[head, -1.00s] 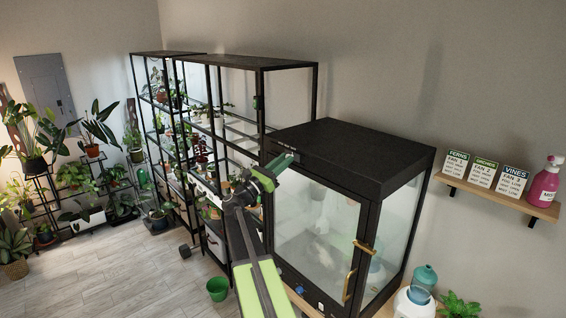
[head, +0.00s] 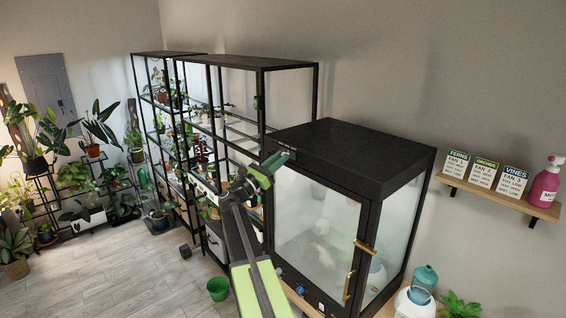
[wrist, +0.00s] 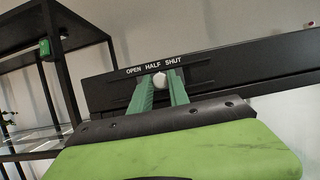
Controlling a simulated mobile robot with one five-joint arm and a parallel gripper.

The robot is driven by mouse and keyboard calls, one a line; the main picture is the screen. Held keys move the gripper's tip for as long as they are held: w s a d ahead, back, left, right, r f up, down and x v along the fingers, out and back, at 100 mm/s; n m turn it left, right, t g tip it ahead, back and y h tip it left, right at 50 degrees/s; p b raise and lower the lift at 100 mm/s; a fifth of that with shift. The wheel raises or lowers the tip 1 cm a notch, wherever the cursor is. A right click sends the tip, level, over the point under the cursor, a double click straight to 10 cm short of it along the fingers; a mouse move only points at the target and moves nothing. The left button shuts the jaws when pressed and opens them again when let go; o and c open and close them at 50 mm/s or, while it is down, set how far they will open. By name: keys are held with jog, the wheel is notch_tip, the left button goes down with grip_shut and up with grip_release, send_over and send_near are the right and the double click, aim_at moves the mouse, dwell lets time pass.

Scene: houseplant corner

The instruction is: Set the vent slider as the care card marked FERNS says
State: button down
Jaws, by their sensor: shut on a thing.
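The vent slider's pale round knob (wrist: 160,79) shows in the wrist view on the dark top edge of the glass cabinet (head: 345,160). Above it are the labels OPEN, HALF and SHUT, and the knob sits about below HALF. My gripper (wrist: 161,84) has its green fingers on either side of the knob and is shut on it. In the head view my gripper (head: 275,161) is at the cabinet's upper left front edge and hides the knob. The FERNS card (head: 456,172) stands leftmost on the wall shelf. It reads FAN 1; its smaller lines are too blurred to read surely.
The GROWERS-like middle card (head: 484,174) and the VINES card (head: 512,182) stand beside it on the wooden shelf (head: 500,197), with a pink bottle (head: 545,187). Black plant shelving (head: 265,62) stands left of the cabinet. A green bucket (head: 217,289) is on the floor.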

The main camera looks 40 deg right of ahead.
jog(key=shift+w+d, duration=0.1)
jog(key=shift+w, duration=0.55)
jog(key=shift+s, duration=0.15)
jog(key=c, duration=1.3)
grip_release()
jog(key=shift+s, duration=0.1)
jog(key=shift+b+v, duration=3.3)
jog(key=shift+v, duration=5.5)
